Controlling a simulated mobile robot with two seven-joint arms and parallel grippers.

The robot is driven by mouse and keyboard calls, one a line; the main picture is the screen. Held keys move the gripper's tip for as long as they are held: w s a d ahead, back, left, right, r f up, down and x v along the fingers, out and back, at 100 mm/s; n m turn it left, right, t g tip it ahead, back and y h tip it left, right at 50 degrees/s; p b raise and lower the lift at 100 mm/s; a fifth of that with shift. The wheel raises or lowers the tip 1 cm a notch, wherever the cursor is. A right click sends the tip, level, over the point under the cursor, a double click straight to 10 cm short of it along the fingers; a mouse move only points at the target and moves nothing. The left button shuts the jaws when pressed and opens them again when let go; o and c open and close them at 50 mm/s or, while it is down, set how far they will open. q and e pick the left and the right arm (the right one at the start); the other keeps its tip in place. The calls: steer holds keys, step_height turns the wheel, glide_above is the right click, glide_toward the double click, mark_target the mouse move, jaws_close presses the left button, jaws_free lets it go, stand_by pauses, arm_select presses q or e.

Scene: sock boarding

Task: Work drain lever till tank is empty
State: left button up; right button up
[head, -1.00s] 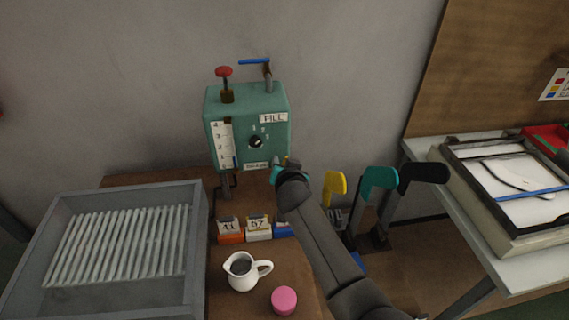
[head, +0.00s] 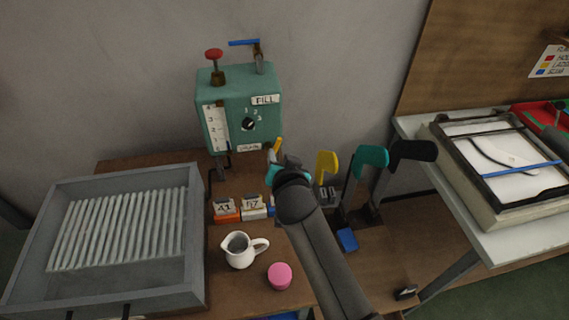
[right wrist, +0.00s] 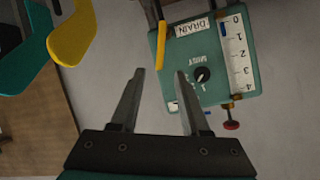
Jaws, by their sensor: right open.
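The teal tank (head: 235,125) stands against the wall in the head view, with a dial and a scale on its front. It shows upside down in the right wrist view (right wrist: 190,85). The yellow drain lever (right wrist: 161,45) sticks out beside the DRAIN label there; its tip also shows in the head view (head: 278,145). On the scale (right wrist: 234,45), a short blue mark lies near 0. My right gripper (right wrist: 158,73) is open and empty. The drain lever lies just beyond the gap between its fingertips, apart from them. In the head view, my right gripper (head: 280,165) is mostly hidden by its own wrist.
A red knob (head: 214,54) and blue lever (head: 244,43) top the tank. Yellow (head: 327,164), teal (head: 371,160) and black (head: 412,151) foot forms stand right of my arm.

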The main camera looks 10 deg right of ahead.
steer(key=shift+p+v, duration=0.3)
steer(key=shift+v, duration=2.5)
stand_by(0.5)
